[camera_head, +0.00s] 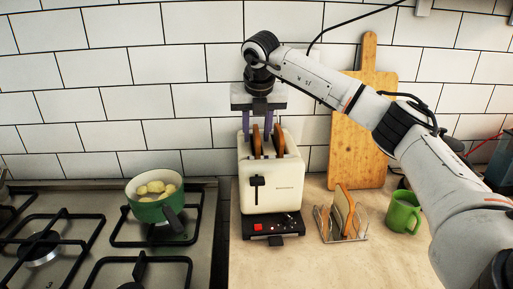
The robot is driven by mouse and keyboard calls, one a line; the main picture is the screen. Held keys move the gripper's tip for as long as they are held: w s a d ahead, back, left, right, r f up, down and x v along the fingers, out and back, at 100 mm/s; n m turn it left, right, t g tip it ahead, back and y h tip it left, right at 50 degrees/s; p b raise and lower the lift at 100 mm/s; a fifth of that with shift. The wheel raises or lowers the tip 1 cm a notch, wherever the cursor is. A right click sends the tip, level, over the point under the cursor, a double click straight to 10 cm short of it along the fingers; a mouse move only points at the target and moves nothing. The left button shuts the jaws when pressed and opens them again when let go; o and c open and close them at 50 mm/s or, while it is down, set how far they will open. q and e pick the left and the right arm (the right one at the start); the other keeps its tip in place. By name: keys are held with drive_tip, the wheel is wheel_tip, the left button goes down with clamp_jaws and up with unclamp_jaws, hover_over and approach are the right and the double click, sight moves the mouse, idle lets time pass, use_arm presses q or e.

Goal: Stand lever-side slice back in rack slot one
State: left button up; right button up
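The cream toaster (272,190) stands upright on the counter, its black lever (257,183) at the left of its front face. Two browned slices stick up from its slots: a left slice (257,144), in line with the lever, and a right slice (279,143). My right gripper (257,134) points down over the toaster. Its two fingers are apart, one on either side of the left slice, with gaps that seem to show; contact is hard to judge. The wire rack (331,236) right of the toaster holds bread standing upright (343,208). My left gripper is not in view.
A green mug (402,212) stands right of the rack, near my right arm. A wooden board (358,135) leans on the tiled wall behind. A green pot (153,208) with pale food sits on the stove at left. The counter front is clear.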

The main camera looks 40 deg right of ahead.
drive_tip(key=shift+f, duration=0.2)
clamp_jaws()
